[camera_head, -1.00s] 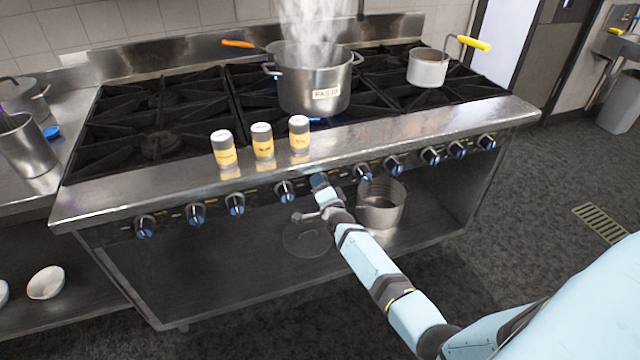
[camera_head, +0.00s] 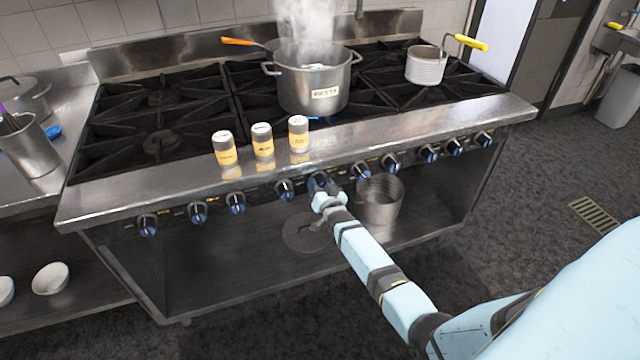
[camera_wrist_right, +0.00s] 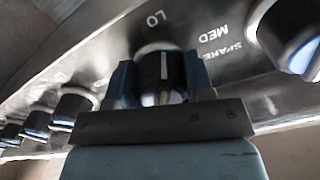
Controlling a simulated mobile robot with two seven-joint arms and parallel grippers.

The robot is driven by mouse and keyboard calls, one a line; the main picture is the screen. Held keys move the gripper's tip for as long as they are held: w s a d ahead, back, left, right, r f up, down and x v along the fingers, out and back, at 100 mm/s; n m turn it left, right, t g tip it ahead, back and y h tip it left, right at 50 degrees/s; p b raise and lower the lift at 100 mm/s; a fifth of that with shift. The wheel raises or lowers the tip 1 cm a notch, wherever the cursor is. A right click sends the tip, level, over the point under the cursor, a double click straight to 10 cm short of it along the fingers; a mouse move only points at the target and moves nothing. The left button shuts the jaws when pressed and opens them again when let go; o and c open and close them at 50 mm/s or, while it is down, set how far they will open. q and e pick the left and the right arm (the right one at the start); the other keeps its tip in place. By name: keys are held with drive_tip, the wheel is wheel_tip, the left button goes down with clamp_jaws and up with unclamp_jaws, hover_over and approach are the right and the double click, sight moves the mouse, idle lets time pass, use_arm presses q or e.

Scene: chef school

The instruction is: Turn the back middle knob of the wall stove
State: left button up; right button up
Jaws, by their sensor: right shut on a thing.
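The wall stove (camera_head: 140,195) carries a row of dark knobs with blue marks along its front panel. My right gripper (camera_head: 319,188) is at a knob (camera_head: 317,179) near the middle of the row, below the pasta pot. In the right wrist view the right gripper (camera_wrist_right: 163,82) is shut around this knob (camera_wrist_right: 160,72), a finger on each side. Its pale pointer line stands nearly upright in that picture, with LO printed above and MED to the right. A neighbouring knob (camera_wrist_right: 290,38) is at the right. My left gripper is not in view.
A steaming pasta pot (camera_head: 312,82) stands on the middle burners, with a small blue flame near its base. Three yellow-labelled shakers (camera_head: 262,141) stand on the front ledge. A saucepan (camera_head: 426,66) is at the right. A metal pot (camera_head: 381,203) sits on the shelf below.

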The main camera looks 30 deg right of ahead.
drive_tip(key=shift+n, duration=1.1)
drive_tip(key=o, duration=0.9)
drive_tip(key=shift+d, duration=0.1)
drive_tip(key=shift+s, duration=0.15)
drive_tip(key=p+v, duration=0.1)
drive_tip(key=v, duration=1.2)
drive_tip(key=shift+s+a, duration=0.2)
drive_tip(key=shift+s, duration=0.1)
